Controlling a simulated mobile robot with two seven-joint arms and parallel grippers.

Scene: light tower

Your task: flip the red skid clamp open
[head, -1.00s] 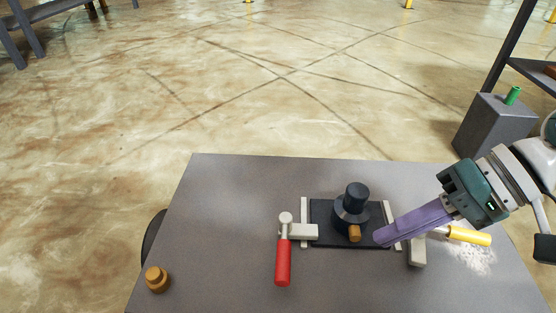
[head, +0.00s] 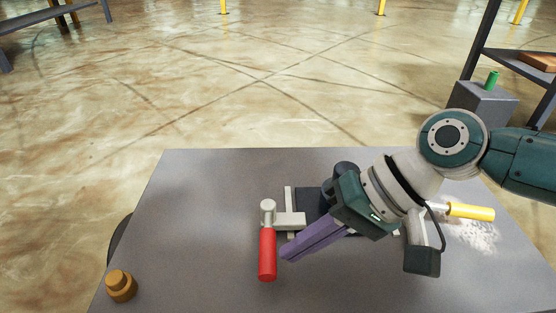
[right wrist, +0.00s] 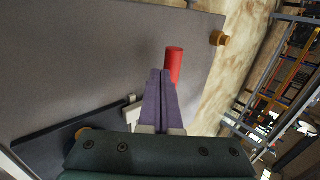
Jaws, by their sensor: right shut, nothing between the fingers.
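The red skid clamp has a red handle (head: 267,254) that lies toward the front of the table from a pale metal pivot (head: 268,211) and bracket (head: 291,219). The red handle also shows in the right wrist view (right wrist: 174,64), just beyond my fingertips. My right gripper (head: 287,254) is shut and empty, its purple fingers together a little right of the red handle. I cannot tell whether they touch it. In the right wrist view the shut fingers (right wrist: 161,75) hide part of the clamp. My left gripper is not in view.
My right arm partly hides the black skid plate (head: 310,199) and the dark fitting (head: 346,168) on it. A yellow-handled clamp (head: 470,211) is at the right, near white powder (head: 478,238). A brass knob (head: 121,286) stands at the table's front left.

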